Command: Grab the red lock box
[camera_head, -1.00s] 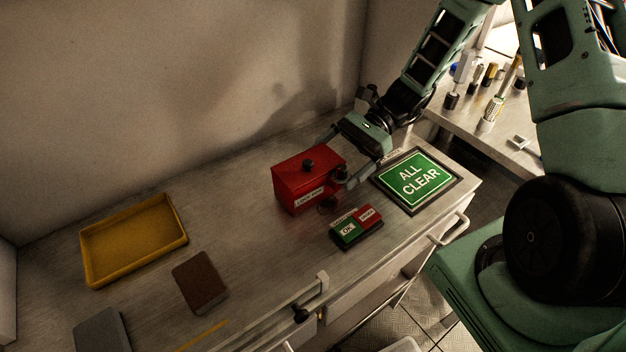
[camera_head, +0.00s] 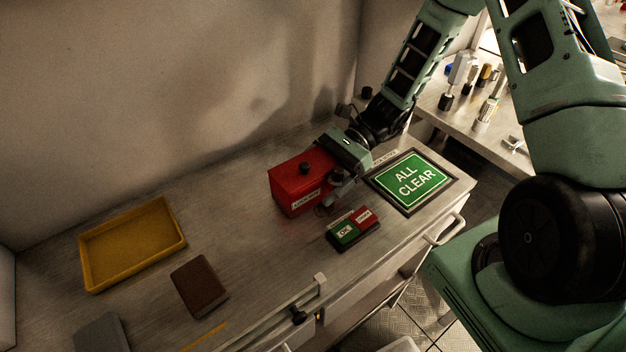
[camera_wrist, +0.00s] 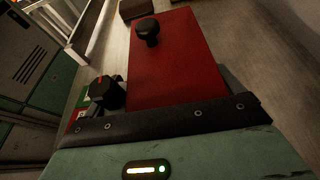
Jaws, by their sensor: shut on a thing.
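The red lock box (camera_head: 297,188) stands on the grey metal counter, with a black knob on its lid and a white label on its front. In the wrist view its red lid (camera_wrist: 172,62) and black knob fill the middle, close against my gripper. My gripper (camera_head: 336,178) is at the right end of the box, shut on it. The fingers are mostly hidden by the box and the gripper body. The box looks upright and still seems to rest on the counter.
A green "ALL CLEAR" sign (camera_head: 414,181) lies just right of my gripper. A small green and red block (camera_head: 352,230) sits in front of the box. A yellow tray (camera_head: 88,270), a brown block (camera_head: 199,284) and a grey block (camera_head: 101,334) lie to the left.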

